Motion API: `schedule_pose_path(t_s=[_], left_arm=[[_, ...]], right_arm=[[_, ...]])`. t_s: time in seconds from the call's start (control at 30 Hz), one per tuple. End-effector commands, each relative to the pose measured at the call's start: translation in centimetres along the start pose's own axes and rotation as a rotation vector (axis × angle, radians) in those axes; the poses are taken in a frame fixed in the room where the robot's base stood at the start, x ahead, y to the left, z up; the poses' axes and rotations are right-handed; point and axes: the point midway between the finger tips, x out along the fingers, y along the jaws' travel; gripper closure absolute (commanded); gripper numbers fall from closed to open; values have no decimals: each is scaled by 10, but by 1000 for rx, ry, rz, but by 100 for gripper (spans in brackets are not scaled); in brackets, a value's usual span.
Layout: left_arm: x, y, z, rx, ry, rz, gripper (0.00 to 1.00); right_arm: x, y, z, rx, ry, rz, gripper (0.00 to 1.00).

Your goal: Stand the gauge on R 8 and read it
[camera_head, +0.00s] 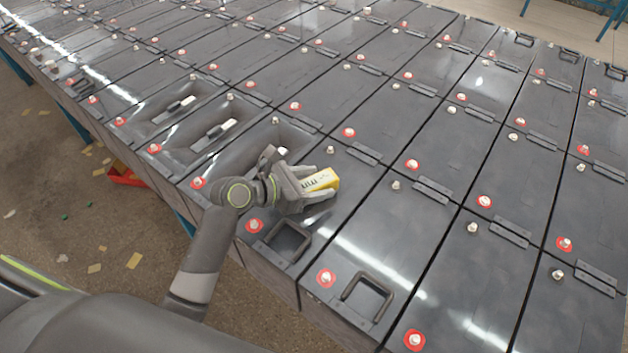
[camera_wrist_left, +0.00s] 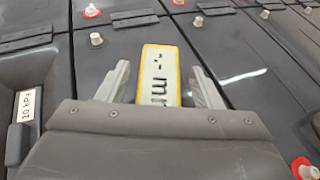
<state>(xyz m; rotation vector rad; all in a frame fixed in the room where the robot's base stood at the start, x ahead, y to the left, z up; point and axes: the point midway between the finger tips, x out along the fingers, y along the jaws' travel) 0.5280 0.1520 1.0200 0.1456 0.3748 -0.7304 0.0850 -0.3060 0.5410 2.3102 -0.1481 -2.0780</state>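The gauge (camera_head: 322,180) is a small yellow block with a white face, at the middle of the head view over a dark battery top. In the left wrist view the gauge (camera_wrist_left: 160,76) shows dashes and "mm" on its face. My left gripper (camera_head: 326,182) has a finger on either side of it. In the wrist view a narrow gap shows between each fingertip and the gauge, so the gripper (camera_wrist_left: 162,84) looks open around it. The gauge's lower end is hidden by the gripper body. My right gripper is not in view. No R 8 marking is legible.
Rows of dark batteries (camera_head: 378,232) with red-ringed and bare terminals fill the bench. Raised handles (camera_head: 368,296) stand along the near edge. Pale-labelled pieces (camera_head: 214,134) sit in sunken tops on the left; one label (camera_wrist_left: 27,104) reads "10 kPa". A red tray (camera_head: 124,176) is on the floor.

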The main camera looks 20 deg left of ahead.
Motion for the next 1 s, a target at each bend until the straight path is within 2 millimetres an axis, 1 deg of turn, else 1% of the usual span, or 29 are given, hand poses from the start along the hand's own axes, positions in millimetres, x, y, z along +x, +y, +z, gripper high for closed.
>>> schedule_pose_path(t_s=[0.27, 0.37, 0.6, 0.8, 1.0], left_arm=[[-3, 0, 3, 3, -1, 1, 40], [-15, 1, 1, 4, 2, 4, 40], [-59, 1, 1, 7, 4, 2, 40], [-91, 0, 1, 6, 5, 1, 40], [-112, 1, 2, 3, 2, 1, 40]], right_arm=[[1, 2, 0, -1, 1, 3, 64], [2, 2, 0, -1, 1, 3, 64], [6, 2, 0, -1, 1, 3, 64], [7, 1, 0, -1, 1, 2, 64], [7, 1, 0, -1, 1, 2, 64]])
